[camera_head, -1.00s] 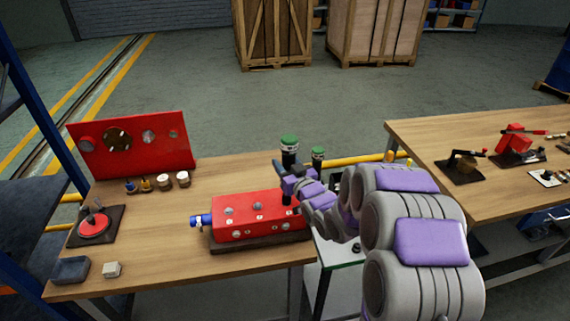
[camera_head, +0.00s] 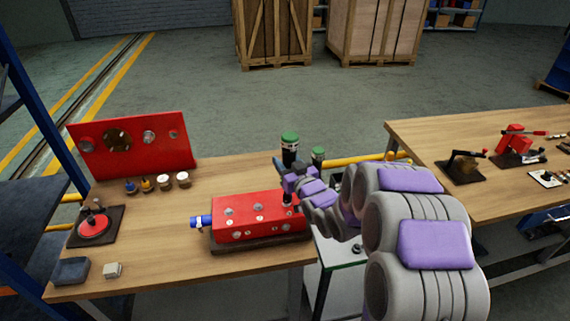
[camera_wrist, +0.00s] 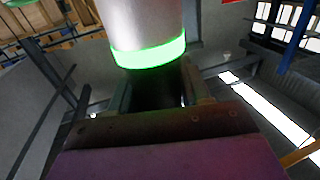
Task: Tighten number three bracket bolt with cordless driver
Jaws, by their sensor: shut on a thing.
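The cordless driver (camera_head: 290,150) is a dark upright cylinder with a green top, above the right end of the red engine block (camera_head: 245,220). My gripper (camera_head: 288,179) is shut around it. In the wrist view the driver shows as a pale cylinder (camera_wrist: 147,25) with a glowing green ring, between my fingers (camera_wrist: 155,100). A thin dark shaft below my gripper reaches the block's top at its right end. I cannot tell whether its tip touches a bolt. Several small bolt heads (camera_head: 229,211) show on the block; their numbers are not readable.
A second green-topped cylinder (camera_head: 318,157) stands just right of the driver. Another bench (camera_head: 430,135) with tools stands at right.

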